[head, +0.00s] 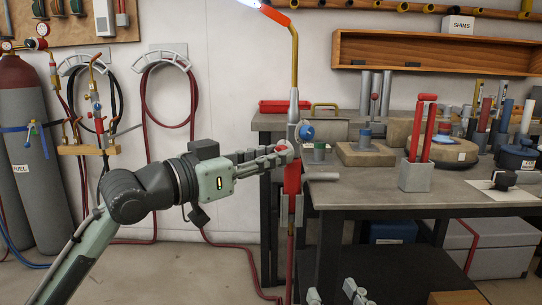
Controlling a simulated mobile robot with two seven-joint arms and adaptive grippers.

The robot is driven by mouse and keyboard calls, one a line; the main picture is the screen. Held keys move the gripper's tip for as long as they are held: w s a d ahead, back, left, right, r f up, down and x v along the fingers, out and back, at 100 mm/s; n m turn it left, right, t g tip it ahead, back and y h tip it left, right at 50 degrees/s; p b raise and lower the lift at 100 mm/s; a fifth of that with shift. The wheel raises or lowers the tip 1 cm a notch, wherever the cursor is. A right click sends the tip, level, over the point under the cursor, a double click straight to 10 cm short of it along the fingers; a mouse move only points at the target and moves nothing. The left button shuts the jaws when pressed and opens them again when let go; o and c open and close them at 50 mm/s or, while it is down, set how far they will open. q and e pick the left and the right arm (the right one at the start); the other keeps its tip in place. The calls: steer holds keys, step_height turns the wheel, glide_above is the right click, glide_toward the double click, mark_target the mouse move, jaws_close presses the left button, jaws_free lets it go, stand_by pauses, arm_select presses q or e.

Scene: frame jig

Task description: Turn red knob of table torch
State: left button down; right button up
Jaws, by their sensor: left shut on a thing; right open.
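The table torch (293,178) stands upright at the left edge of the workbench, with a red body, a brass neck and a red tip (275,15) at the top. A white-blue glow (249,3) shows at the tip, cut by the frame's edge. A blue knob (306,132) sits on its right side. My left gripper (281,152) reaches in from the left and is shut on the red knob (284,146), which the fingers mostly hide. My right gripper (334,293) is open and empty at the bottom edge, low in front of the bench; only its fingertips show.
The workbench (375,188) holds a grey block with red rods (415,172), round wooden blocks (440,150) and several upright tools. Gas cylinders (27,150) and wall-hung hoses (147,110) are at left. The bench's front left top is mostly bare.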

steer(key=s+d+f+m+g+h+p, duration=0.1)
steer(key=s+d+f+g+h+p, duration=0.15)
steer(key=d+f+g, duration=0.5)
steer(key=s+d+f+g+h+p, duration=0.25)
steer(key=s+d+f+h, duration=0.2)
steer(key=f, duration=0.55)
steer(key=s+d+f+m+g+h+p, duration=0.1)
steer(key=s+d+f+g+h+p, duration=0.15)
steer(key=s+d+g, duration=0.35)
arm_select(q)
steer(key=shift+r+m+y+p, duration=0.1)
steer(key=shift+m+y+p, duration=0.45)
steer(key=shift+m, duration=5.55)
arm_select(e)
step_height(320, 180, down, 7)
steer(key=w+y, duration=0.1)
steer(key=shift+d+t, duration=0.3)
arm_select(q)
steer(key=c, duration=1.3)
jaws_free()
arm_select(e)
steer(key=shift+y, duration=0.25)
arm_select(q)
steer(key=shift+a, duration=0.1)
